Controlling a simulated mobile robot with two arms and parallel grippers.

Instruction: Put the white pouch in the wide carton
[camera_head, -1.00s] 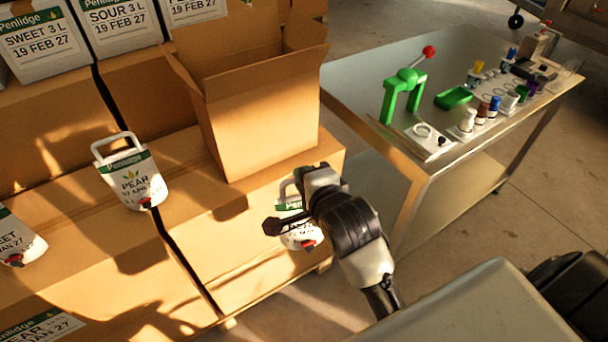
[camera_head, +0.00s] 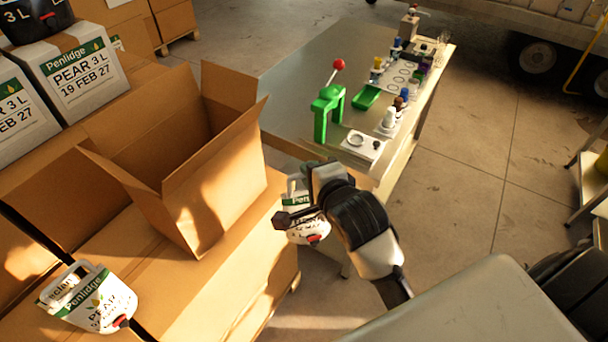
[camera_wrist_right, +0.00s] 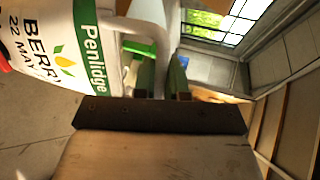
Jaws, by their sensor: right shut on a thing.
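A white pouch (camera_head: 306,228) with a green band, a white handle and a red tap hangs from my right gripper (camera_head: 297,203). In the wrist view the pouch (camera_wrist_right: 60,50) reads "Penlidge" and "BERRY", and the jaws (camera_wrist_right: 163,80) are shut on its handle. An open, empty-looking brown carton (camera_head: 222,195) with raised flaps stands on the stacked boxes. The pouch is to the right of the carton, apart from it in the picture and outside it. The carton's floor is hidden. My left gripper is not in view.
Another white pouch marked "PEAR" (camera_head: 95,300) lies on the boxes at lower left. Labelled cartons (camera_head: 75,72) stand at upper left. A metal table (camera_head: 300,75) with a green press (camera_head: 327,112) and small bottles stands behind. The floor (camera_head: 480,220) at right is clear.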

